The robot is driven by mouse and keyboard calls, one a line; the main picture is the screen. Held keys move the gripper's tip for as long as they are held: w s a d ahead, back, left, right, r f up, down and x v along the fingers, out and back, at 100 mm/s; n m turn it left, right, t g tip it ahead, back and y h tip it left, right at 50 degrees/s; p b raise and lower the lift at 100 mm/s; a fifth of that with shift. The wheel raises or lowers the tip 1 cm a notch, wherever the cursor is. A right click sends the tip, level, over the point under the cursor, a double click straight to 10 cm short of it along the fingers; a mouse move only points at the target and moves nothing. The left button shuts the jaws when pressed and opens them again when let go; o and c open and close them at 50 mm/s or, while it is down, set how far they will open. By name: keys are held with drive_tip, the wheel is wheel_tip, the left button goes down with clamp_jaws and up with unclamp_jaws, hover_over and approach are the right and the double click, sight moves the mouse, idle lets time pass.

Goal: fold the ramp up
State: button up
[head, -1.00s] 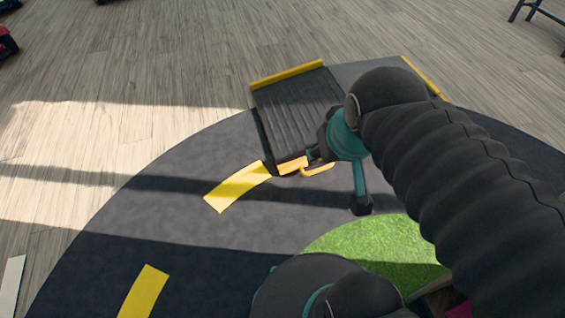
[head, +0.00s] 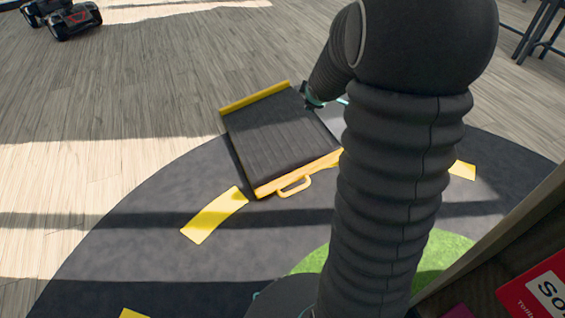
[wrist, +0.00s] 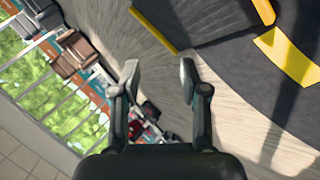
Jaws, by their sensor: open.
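The ramp (head: 278,135) lies on the mat's edge as a dark ribbed panel. It has a yellow lip along its far left edge and a yellow near edge with a loop handle (head: 294,186). My arm covers the area to its right, so I cannot tell how any second panel lies. In the wrist view, part of the ramp (wrist: 205,20) shows at the top, with a yellow lip. My gripper (wrist: 160,68) is open and empty, with wood floor behind its fingers. In the head view it is at the ramp's far right corner, partly hidden by my arm.
A dark round mat (head: 130,240) with yellow tape strips and a green centre (head: 440,258) lies below. A shelf edge with a red box (head: 540,290) stands at lower right. Wood floor is clear left of the ramp.

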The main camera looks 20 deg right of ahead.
drive_tip(key=w+d+f+n+t+y, duration=0.1)
drive_tip(key=w+d+f+n, duration=0.15)
drive_tip(key=f, duration=0.35)
drive_tip(key=w+d+f+n, duration=0.2)
drive_tip(key=w+d+f, duration=0.15)
drive_tip(key=f, duration=0.35)
drive_tip(key=n+t+y+b, duration=0.2)
drive_tip(key=n+t+y, duration=0.2)
drive_tip(key=n+y, duration=0.5)
approach(296, 189)
drive_tip(key=s, duration=0.1)
drive_tip(key=s+d, duration=0.1)
drive_tip(key=s, duration=0.1)
drive_tip(key=shift+d+r+n+h, duration=0.25)
drive_tip(key=shift+r+n+h, duration=0.1)
drive_tip(key=shift+h, duration=0.05)
drive_tip(key=shift+a+f, duration=0.15)
drive_tip(key=x, duration=1.3)
drive_tip(key=shift+w+a+f, duration=0.15)
drive_tip(key=shift+w+a, duration=0.05)
clamp_jaws()
